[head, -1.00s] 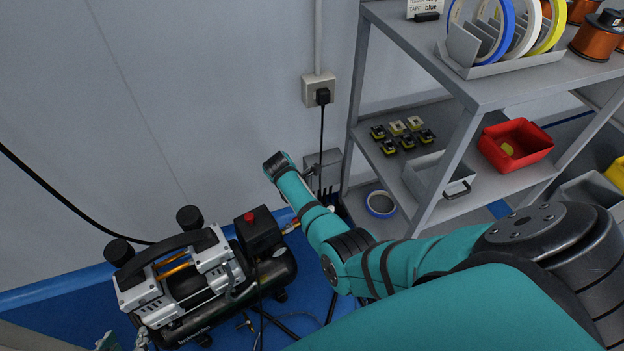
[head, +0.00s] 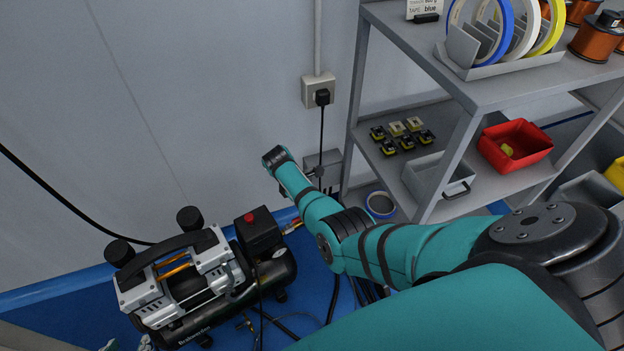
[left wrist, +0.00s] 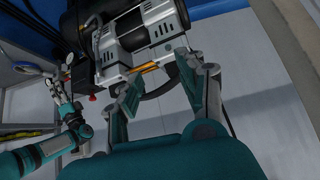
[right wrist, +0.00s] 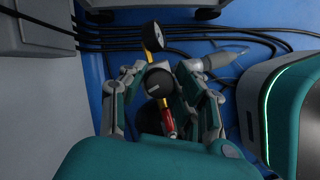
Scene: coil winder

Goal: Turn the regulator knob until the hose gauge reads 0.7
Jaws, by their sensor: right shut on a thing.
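In the right wrist view a dark round knob (right wrist: 159,80) sits between the fingers of my right gripper (right wrist: 160,88), which is shut on it. A small round gauge (right wrist: 153,37) on a yellow stem stands just beyond the knob; its reading cannot be made out. A red part (right wrist: 168,119) shows below the knob. In the head view my right arm hides this gripper, the knob and the gauge. My left gripper (left wrist: 160,82) is open and empty in the left wrist view, with the compressor (left wrist: 143,38) beyond its fingers.
The compressor (head: 190,285) stands on the blue floor at lower left. A metal shelf (head: 500,85) with tape rolls and a red bin (head: 516,146) stands at right. A wall socket (head: 318,90) has a cable plugged in. Several black hoses (right wrist: 100,35) cross the floor.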

